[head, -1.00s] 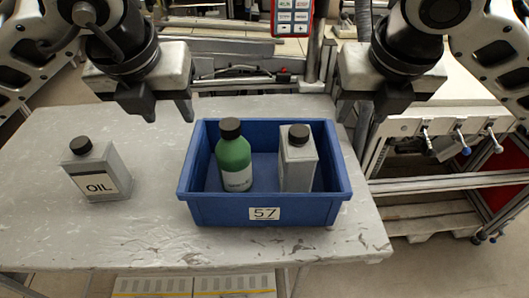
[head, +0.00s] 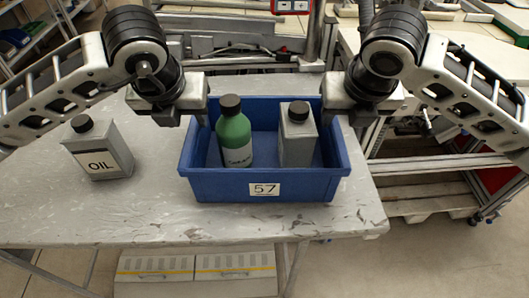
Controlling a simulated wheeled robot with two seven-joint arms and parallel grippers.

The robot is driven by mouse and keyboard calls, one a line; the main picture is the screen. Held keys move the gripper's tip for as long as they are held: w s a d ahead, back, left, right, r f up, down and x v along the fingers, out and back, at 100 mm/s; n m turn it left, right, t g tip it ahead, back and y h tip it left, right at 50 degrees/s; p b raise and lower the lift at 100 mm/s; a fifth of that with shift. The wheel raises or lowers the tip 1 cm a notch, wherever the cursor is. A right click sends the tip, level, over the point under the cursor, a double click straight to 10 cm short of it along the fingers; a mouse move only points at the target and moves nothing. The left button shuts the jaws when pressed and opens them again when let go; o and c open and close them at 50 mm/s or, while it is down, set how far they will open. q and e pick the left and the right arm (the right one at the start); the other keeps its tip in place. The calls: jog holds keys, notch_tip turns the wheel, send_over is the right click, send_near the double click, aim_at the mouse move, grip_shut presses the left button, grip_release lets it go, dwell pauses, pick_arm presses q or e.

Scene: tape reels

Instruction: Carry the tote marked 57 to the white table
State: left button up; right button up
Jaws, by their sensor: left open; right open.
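The blue tote marked 57 (head: 220,186) stands upright on the worn grey table, its label facing me. It holds a green bottle (head: 234,135) with a black cap and a grey square can (head: 297,140) with a black cap. My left gripper (head: 184,118) is open at the tote's left wall, one finger on each side of the rim as seen from here. My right gripper (head: 344,117) is open at the right wall in the same way. I cannot tell how far the fingers reach down or whether they touch. The grippers hide parts of the side rims.
A grey can marked OIL (head: 98,150) stands on the worn grey table (head: 110,215), left of the tote. The table's front is bare. A red-framed bench (head: 440,165) stands at right.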

aim_at(192, 128)
pick_arm(q)
jog(key=x, duration=0.5)
jog(key=shift+w+f, duration=0.15)
jog(key=shift+f, duration=0.15)
pick_arm(e)
jog(key=x, duration=0.5)
jog(key=shift+w+f, duration=0.15)
jog(key=shift+f, duration=0.15)
pick_arm(q)
grip_shut()
pick_arm(e)
grip_shut()
pick_arm(q)
jog(key=shift+r, duration=0.15)
pick_arm(e)
jog(key=shift+r, duration=0.15)
